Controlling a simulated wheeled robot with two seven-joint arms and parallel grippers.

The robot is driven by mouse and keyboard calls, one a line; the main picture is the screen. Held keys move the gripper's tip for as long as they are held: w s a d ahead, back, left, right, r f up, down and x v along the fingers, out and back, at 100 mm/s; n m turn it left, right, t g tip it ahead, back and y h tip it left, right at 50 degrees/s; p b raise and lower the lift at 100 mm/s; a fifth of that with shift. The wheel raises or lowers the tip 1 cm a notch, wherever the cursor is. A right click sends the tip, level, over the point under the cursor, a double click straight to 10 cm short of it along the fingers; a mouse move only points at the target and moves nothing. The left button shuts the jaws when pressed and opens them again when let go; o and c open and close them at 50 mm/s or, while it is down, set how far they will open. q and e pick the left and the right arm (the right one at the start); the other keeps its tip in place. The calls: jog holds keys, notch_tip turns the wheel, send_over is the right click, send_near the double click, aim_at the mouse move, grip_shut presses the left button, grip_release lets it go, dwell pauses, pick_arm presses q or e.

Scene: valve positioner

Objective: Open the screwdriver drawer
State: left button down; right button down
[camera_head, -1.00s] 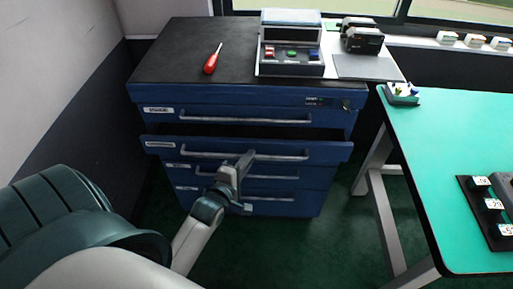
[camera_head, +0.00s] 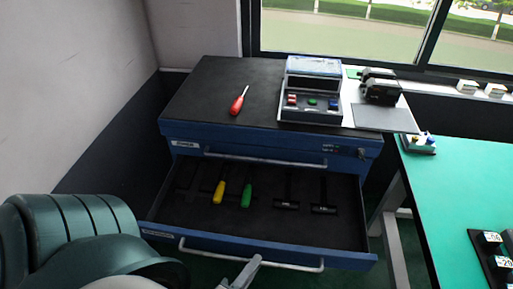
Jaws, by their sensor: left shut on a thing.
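The screwdriver drawer (camera_head: 160,233) of the blue cabinet (camera_head: 270,140) is pulled well out, with its dark lined inside in view. A yellow-handled screwdriver (camera_head: 219,192) and a green-handled screwdriver (camera_head: 246,195) lie in it, with dark tools to their right. My left gripper (camera_head: 252,264) is at the bottom of the view, shut on the drawer's handle (camera_head: 297,266) near its middle. Part of the gripper is cut off by the lower edge. My right gripper is not in view.
On the cabinet top lie a red screwdriver (camera_head: 239,101) and a device with coloured buttons (camera_head: 311,98). A black device (camera_head: 379,88) stands to their right. The green table (camera_head: 460,180) is at the right. A wall (camera_head: 80,90) rises at the left.

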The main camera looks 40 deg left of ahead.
pick_arm(q)
jog(key=shift+s+d, duration=0.6)
jog(key=shift+s, duration=0.35)
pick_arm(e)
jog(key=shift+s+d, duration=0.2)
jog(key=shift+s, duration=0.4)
pick_arm(q)
jog(key=c, duration=1.8)
grip_release()
